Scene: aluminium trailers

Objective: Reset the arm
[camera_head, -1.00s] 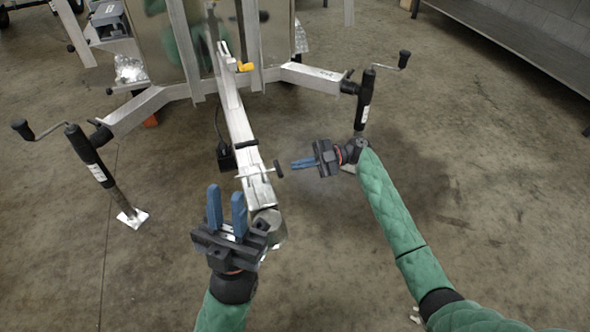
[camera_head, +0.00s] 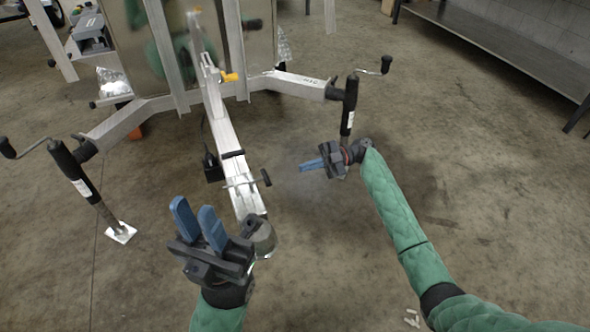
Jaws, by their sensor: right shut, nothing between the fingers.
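My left gripper (camera_head: 197,224) is at the lower left, its two blue fingers pointing up and apart with nothing between them. It is just left of the front end of the trailer drawbar (camera_head: 223,143). My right gripper (camera_head: 311,165) is right of the drawbar, its blue fingers pointing left and shut, with nothing held. It is apart from the drawbar and the small T-handle (camera_head: 266,178) on it. My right arm reaches in from the lower right in a green quilted sleeve.
The aluminium trailer frame (camera_head: 125,122) fills the upper left. A crank jack (camera_head: 349,105) stands at its right corner and another jack (camera_head: 75,172) at its left. A grey bench (camera_head: 500,45) runs along the upper right.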

